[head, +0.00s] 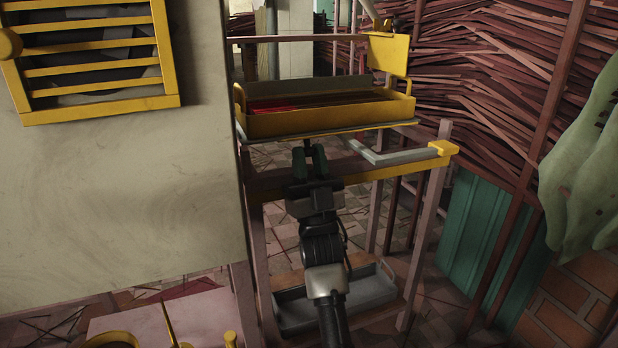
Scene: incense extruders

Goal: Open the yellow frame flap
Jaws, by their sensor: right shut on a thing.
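A yellow slatted frame (98,104) is on the pale wall panel at the upper left. It looks closed or nearly so, and its left part is cut off by the picture edge. A round yellow knob (9,43) sits at its left side. My right gripper (309,152) is well to the right of this frame, just below the front of a yellow tray (330,121). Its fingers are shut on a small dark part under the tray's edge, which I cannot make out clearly. My left gripper is not in view.
The tray holds dark red sticks and sits on a wooden rack (428,215). A grey bin (375,288) stands low in the rack. A pink surface with yellow parts (150,318) is at the lower left.

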